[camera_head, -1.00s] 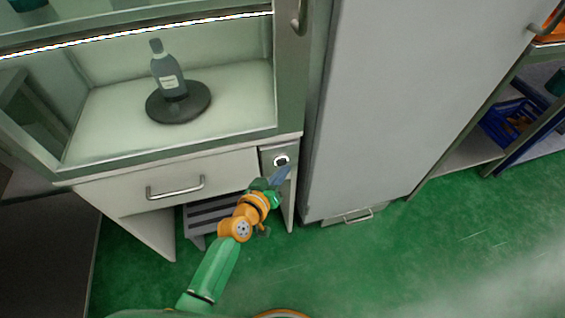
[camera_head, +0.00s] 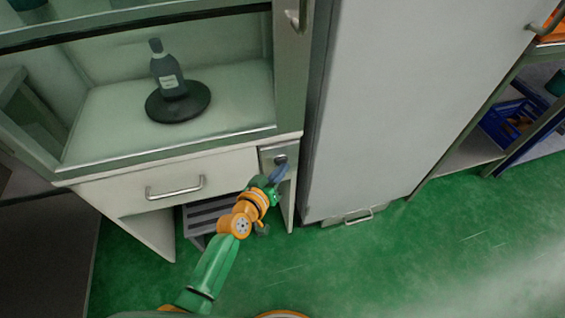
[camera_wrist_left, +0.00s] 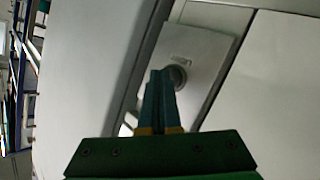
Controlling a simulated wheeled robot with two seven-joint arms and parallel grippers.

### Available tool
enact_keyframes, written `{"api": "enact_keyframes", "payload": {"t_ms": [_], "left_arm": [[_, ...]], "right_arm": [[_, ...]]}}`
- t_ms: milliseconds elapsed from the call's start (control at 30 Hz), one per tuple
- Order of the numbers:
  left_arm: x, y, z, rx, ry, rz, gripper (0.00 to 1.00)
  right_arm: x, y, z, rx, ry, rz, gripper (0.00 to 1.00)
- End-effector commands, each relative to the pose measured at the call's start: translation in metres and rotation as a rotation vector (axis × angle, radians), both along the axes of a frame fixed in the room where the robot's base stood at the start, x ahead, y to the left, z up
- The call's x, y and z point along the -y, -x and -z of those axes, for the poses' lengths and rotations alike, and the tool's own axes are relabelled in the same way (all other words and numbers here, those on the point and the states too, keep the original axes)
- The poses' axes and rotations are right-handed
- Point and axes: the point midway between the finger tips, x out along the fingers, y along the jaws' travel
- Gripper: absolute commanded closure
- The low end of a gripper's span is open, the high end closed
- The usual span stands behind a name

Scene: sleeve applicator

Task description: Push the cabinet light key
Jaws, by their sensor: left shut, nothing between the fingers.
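The cabinet light key (camera_head: 280,159) is a small round button on a grey panel to the right of the drawer. It also shows in the left wrist view (camera_wrist_left: 178,76), partly behind my fingertips. Its ring is dark. My left gripper (camera_head: 282,170) is shut and empty, with its tips at the key; whether they touch it I cannot tell. In the left wrist view the closed fingers (camera_wrist_left: 161,76) reach the key's left side. The strip along the cabinet's upper front edge (camera_head: 130,31) is unlit. My right gripper is not in view.
A dark bottle (camera_head: 168,78) stands on a round black base (camera_head: 190,107) inside the cabinet. A drawer with a handle (camera_head: 175,188) is left of the key panel. A tall grey cabinet (camera_head: 400,110) stands close on the right. Green floor (camera_head: 430,250) is open in front.

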Motion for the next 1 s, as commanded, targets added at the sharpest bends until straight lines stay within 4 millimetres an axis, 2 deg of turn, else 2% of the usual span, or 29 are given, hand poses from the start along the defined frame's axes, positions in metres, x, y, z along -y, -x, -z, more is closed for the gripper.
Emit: {"api": "enact_keyframes", "payload": {"t_ms": [233,533,800,1000], "left_arm": [[0.005,0.015,-0.002,-0.002,0.0,0.001,1.0],[0.006,0.019,-0.001,-0.002,0.0,0.001,1.0],[0.018,0.054,-0.003,-0.003,0.0,0.001,1.0],[0.024,0.072,-0.001,-0.001,0.0,0.0,1.0]], "right_arm": [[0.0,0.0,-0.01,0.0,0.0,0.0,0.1],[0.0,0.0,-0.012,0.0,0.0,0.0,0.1],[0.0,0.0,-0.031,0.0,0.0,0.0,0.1],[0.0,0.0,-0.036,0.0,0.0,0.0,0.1]]}}
